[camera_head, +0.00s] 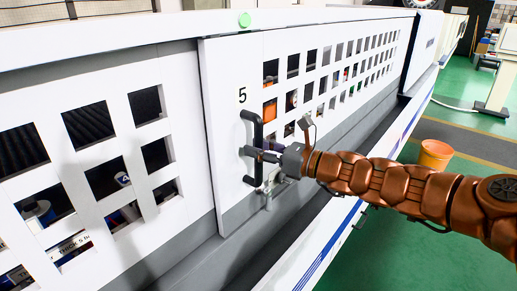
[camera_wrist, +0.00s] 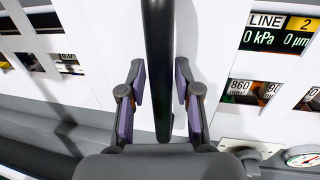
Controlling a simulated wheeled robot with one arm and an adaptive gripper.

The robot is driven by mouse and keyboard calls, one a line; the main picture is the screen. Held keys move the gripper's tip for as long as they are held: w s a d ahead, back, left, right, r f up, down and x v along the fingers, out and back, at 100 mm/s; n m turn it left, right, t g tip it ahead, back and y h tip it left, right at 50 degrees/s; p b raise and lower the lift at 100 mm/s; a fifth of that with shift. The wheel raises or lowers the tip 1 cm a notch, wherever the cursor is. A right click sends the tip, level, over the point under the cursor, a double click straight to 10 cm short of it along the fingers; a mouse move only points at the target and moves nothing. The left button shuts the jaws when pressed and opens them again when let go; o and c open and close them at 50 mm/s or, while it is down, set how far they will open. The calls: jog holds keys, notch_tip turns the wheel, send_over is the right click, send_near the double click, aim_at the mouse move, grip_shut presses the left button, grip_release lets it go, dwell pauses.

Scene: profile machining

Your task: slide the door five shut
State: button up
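Door five (camera_head: 226,110) is a white panel with square openings and a black "5" near its left edge. It overlaps the plane of the white panel to its left. Its black vertical bar handle (camera_head: 254,130) stands just below and right of the number. My gripper (camera_head: 262,156) is at the handle's middle. In the wrist view the handle (camera_wrist: 158,40) runs between the two purple-padded fingers of my gripper (camera_wrist: 159,85). A gap shows on each side of the bar, so the fingers are open around it. I cannot tell how far the door stands from shut.
A white panel with square openings (camera_head: 70,170) lies left of the door. A grey ledge with a small fitting (camera_head: 268,198) runs below. A green round lamp (camera_head: 244,19) sits on the top rail. An orange bucket (camera_head: 435,155) stands on the green floor at right. A gauge (camera_wrist: 303,157) shows low right.

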jog(key=shift+o, duration=0.9)
jog(key=shift+a, duration=0.1)
jog(key=v, duration=1.2)
jog(key=shift+s+a, duration=0.1)
jog(key=s+a+f+n+g+h, duration=0.2)
jog(key=s+a+f+n+g, duration=0.25)
jog(key=s+a+n, duration=0.4)
jog(key=s+d+f+n+g+h, duration=0.2)
jog(key=s+f+n+h, duration=0.15)
jog(key=s, duration=0.25)
jog(key=s+d+f+n+g+h, duration=0.1)
jog(key=s+f+n+g+h, duration=0.1)
jog(key=s+f+n, duration=0.3)
jog(key=s+d+f+n+h, duration=0.2)
jog(key=s+d+n+h, duration=0.1)
jog(key=s+d, duration=0.3)
jog(key=s+d+f+n+h, duration=0.1)
jog(key=s+d+n+h, duration=0.2)
jog(key=s+d+h, duration=0.3)
jog(key=d+g, duration=0.1)
jog(key=d, duration=0.3)
jog(key=shift+s+d+f, duration=0.25)
jog(key=shift+d+f, duration=0.05)
jog(key=shift+f, duration=0.05)
